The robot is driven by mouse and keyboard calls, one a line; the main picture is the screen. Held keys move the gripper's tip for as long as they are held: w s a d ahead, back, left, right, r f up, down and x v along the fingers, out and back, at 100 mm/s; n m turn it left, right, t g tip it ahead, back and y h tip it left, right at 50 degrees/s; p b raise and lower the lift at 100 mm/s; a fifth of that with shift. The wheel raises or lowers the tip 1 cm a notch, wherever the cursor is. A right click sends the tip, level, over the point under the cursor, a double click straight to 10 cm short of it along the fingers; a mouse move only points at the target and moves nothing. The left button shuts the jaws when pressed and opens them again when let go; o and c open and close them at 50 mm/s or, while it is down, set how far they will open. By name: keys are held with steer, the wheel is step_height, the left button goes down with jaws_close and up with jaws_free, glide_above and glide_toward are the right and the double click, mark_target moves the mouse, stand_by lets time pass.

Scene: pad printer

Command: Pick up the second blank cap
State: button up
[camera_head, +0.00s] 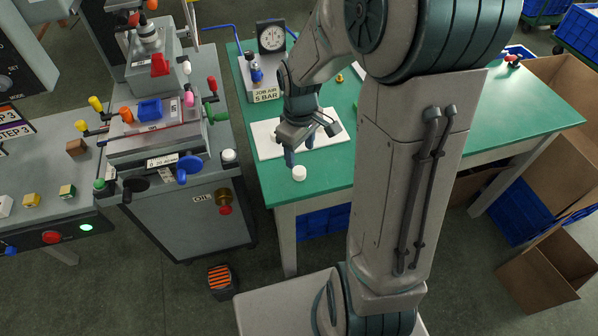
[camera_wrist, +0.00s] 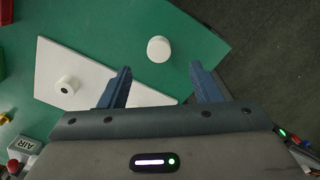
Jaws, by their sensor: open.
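A plain white cap (camera_head: 299,173) stands on the green table near its front left corner. It also shows in the wrist view (camera_wrist: 159,49), beyond the fingertips and between their lines. Another white cap (camera_wrist: 67,85) with a dark mark on top sits on the white board (camera_wrist: 91,60) at the left of the wrist view. In the head view the white board (camera_head: 267,146) lies under my gripper, which hides part of it. My gripper (camera_head: 291,157) is open and empty, pointing down beside the plain cap. Its two blue fingers (camera_wrist: 160,82) are spread apart in the wrist view.
The green table (camera_head: 535,110) has free room on the right. A gauge stand (camera_head: 271,36) marked JOB AIR 5 BAR is at the table's back left. The pad printer (camera_head: 155,130) with levers and knobs stands left of the table. The table's edge is close to the plain cap.

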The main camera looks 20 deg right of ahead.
mark_target(299, 170)
steer(key=f, duration=0.7)
steer(key=shift+w+a+f+b, duration=0.1)
steer(key=shift+w+f+b, duration=0.1)
steer(key=shift+w+b, duration=0.1)
steer(key=c, duration=1.1)
